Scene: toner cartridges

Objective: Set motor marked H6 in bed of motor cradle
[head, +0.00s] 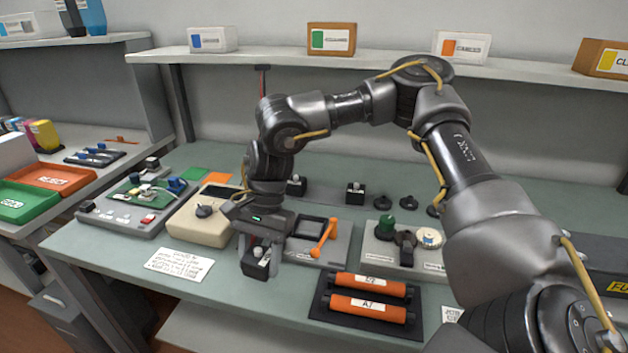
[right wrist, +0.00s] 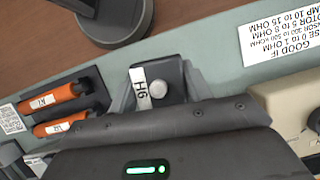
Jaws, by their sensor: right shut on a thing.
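My right gripper (head: 258,250) points down over the front of the bench, left of centre. It is shut on the motor marked H6 (head: 255,268), a small dark block with a white label. In the right wrist view the H6 label on the motor (right wrist: 143,88) and a round silvery end are readable between the fingers. Just right of the gripper stands a grey fixture (head: 333,258) with an orange lever and a dark frame; it may be the motor cradle, but its label is too small to read. My left gripper is out of view.
A beige meter box (head: 190,225) stands left of the gripper. Orange rollers lie in a black tray (head: 322,308) at the front. A grey fixture (head: 433,258) with a green part is to the right. Two black blocks (head: 355,193) stand behind. A paper card (head: 178,264) lies front left.

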